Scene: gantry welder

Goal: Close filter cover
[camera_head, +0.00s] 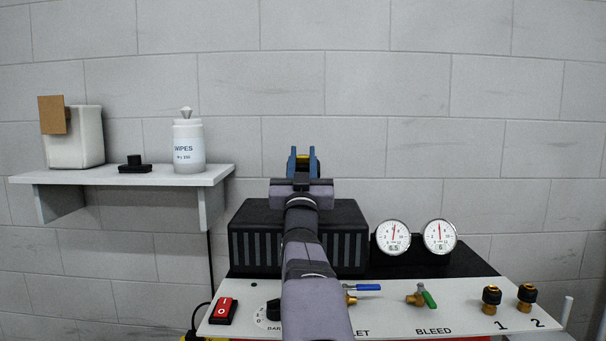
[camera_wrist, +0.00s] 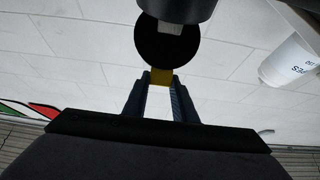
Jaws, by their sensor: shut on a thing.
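My gripper (camera_head: 304,162) is raised above the dark ribbed housing (camera_head: 246,243) in the head view. Its blue fingers are shut on a small yellow tab, which shows between the fingertips in the wrist view (camera_wrist: 162,76). A black round part (camera_wrist: 150,42) lies just beyond the tab, with a dark cylindrical body (camera_wrist: 182,8) overlapping it at the top. The round part may be the filter cover; I cannot tell for sure. In the head view the fingers and arm hide whatever is behind them.
A control panel (camera_head: 460,318) has a red switch (camera_head: 223,310), a blue-handled valve (camera_head: 366,287), a green-handled valve (camera_head: 428,297) and two gauges (camera_head: 393,238). A shelf (camera_head: 120,176) at left holds a wipes bottle (camera_head: 189,146) and a white container (camera_head: 80,148). Wall space above is clear.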

